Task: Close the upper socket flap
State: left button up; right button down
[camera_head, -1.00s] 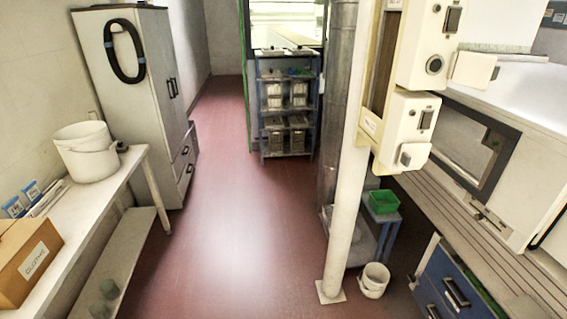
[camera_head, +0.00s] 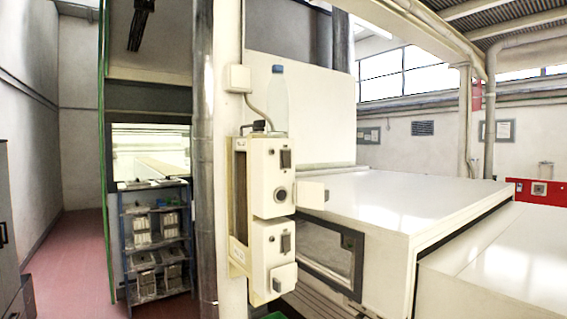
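The upper socket box (camera_head: 266,176) is a cream housing on a post near the middle of the view. It has a dark switch (camera_head: 286,159) and a round socket (camera_head: 281,194) that is uncovered. Its pale upper flap (camera_head: 312,195) stands out to the right of the socket, swung open. The lower socket box (camera_head: 270,248) is right below, with a dark switch (camera_head: 286,243) and a pale flap (camera_head: 284,278) that appears to cover its socket. Neither of my grippers shows.
A clear bottle (camera_head: 278,98) stands on top of the upper box. A metal duct (camera_head: 205,160) runs up left of the post. A long white machine (camera_head: 430,200) fills the right side. A shelf rack (camera_head: 156,240) stands behind, left; red floor (camera_head: 70,262) is open at far left.

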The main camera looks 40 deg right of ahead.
aim_at(313, 196)
jog(key=k, duration=1.2)
jog(key=z, duration=0.7)
jog(key=i, duration=1.05)
jog(key=u, duration=0.55)
